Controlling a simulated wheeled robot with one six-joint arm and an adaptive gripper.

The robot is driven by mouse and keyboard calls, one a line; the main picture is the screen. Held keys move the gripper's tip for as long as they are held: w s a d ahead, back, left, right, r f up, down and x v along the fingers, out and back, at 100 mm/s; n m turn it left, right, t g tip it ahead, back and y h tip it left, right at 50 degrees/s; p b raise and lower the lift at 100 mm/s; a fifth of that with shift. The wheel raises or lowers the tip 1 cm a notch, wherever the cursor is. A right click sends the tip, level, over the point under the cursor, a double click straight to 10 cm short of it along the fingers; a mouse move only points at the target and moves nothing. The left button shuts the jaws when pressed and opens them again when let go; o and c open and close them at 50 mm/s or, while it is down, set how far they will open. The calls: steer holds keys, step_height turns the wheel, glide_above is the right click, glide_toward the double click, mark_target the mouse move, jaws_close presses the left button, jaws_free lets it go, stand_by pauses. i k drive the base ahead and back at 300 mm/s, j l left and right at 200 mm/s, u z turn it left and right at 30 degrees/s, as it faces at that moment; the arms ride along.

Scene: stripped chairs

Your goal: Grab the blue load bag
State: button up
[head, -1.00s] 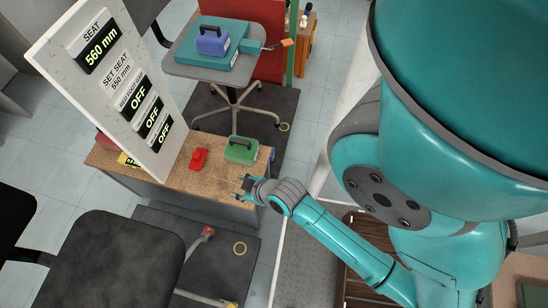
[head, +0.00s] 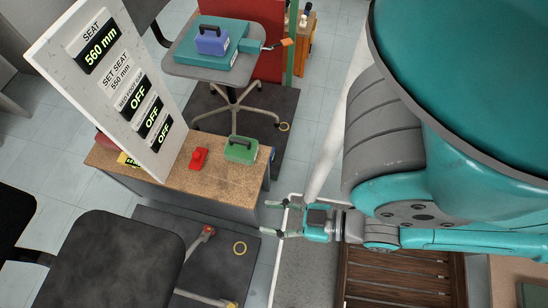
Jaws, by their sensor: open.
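The blue load bag (head: 212,40) has a dark handle on top. It sits upright on a teal slab (head: 236,58) on the grey seat of a chair at the top of the head view. My gripper (head: 274,219) is lower right of the bag and well apart from it. Its two fingers are spread and point left, with nothing between them. It is just right of the wooden-topped bench.
A green load bag (head: 241,150) and a red object (head: 199,159) stand on the bench (head: 217,185). A white display board (head: 107,80) leans at the left, reading SEAT 560 mm and several OFF. A dark seat (head: 116,262) is at lower left. A red panel (head: 268,20) stands behind the blue bag.

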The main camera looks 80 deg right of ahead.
mark_target(211, 40)
steer(key=k+l, duration=0.15)
steer(key=l, duration=0.25)
steer(key=k+l+z, duration=0.15)
steer(key=l, duration=0.25)
steer(key=k+l, duration=0.15)
steer(key=l, duration=0.25)
